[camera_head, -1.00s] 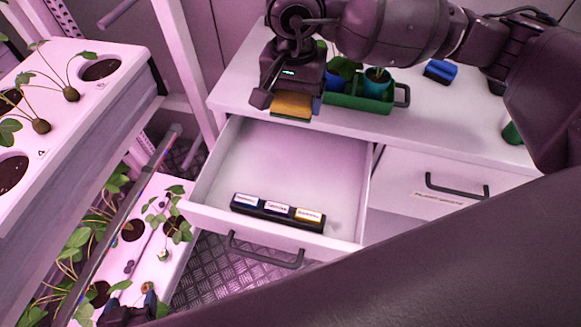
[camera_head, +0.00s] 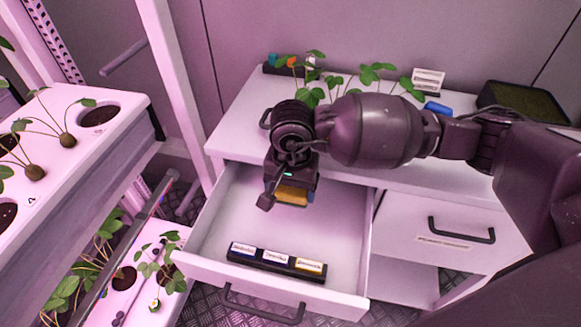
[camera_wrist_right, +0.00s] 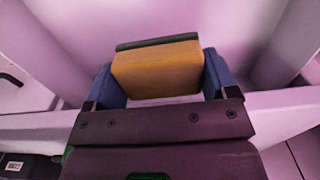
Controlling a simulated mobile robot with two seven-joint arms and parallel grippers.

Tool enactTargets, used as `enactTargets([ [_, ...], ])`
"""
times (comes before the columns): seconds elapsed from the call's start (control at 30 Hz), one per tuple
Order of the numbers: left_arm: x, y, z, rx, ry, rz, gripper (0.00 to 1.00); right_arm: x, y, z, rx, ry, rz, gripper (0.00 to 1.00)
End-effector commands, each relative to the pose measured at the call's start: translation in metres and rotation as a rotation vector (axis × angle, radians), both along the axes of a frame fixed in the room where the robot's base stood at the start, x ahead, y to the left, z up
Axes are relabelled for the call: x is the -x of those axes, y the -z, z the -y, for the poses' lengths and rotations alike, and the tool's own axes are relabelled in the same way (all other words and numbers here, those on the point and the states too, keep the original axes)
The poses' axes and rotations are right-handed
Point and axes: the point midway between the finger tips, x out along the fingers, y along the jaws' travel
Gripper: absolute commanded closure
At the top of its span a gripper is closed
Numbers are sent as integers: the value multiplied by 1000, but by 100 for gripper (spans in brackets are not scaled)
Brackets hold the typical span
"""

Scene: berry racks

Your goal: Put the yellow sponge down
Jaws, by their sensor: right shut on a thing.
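The yellow sponge (camera_head: 292,196) is held in my right gripper (camera_head: 291,190), over the rear part of the open white drawer (camera_head: 232,208). In the right wrist view the sponge (camera_wrist_right: 158,70) sits between the two blue fingers of the right gripper (camera_wrist_right: 160,85), with a dark green layer along its far edge. I cannot tell how far the sponge is above the drawer floor. A dark holder (camera_head: 276,263) with three labelled sections lies inside the drawer near its front. My left gripper is not in view.
The white countertop (camera_head: 235,133) behind the drawer carries plants, a blue object (camera_head: 437,108) and a dark tray (camera_head: 520,100). A closed drawer (camera_head: 400,225) is to the right. Plant racks (camera_head: 80,165) stand at the left. The drawer floor behind the labelled holder is largely clear.

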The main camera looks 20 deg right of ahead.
Motion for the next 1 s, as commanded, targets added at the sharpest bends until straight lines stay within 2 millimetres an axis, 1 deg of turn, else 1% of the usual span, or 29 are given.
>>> enactTargets([
  [0.03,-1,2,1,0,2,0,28,1,15,-1,-1,1,-7,40],
  [0.1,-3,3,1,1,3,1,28,1,29,0,1,2,-6,40],
  [0.2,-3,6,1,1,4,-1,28,1,46,0,-1,1,-4,40],
  [0.33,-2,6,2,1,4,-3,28,0,63,0,-1,1,-3,40],
  [0.5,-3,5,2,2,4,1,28,0,73,0,-1,1,-1,40],
  [0.8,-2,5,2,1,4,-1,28,0,74,0,-1,0,1,40],
  [0.83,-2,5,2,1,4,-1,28,0,74,0,0,0,0,16],
  [0.93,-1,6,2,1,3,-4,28,0,74,0,0,0,0,1],
  [1.0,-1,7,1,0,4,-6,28,0,74,0,0,0,0,0],
])
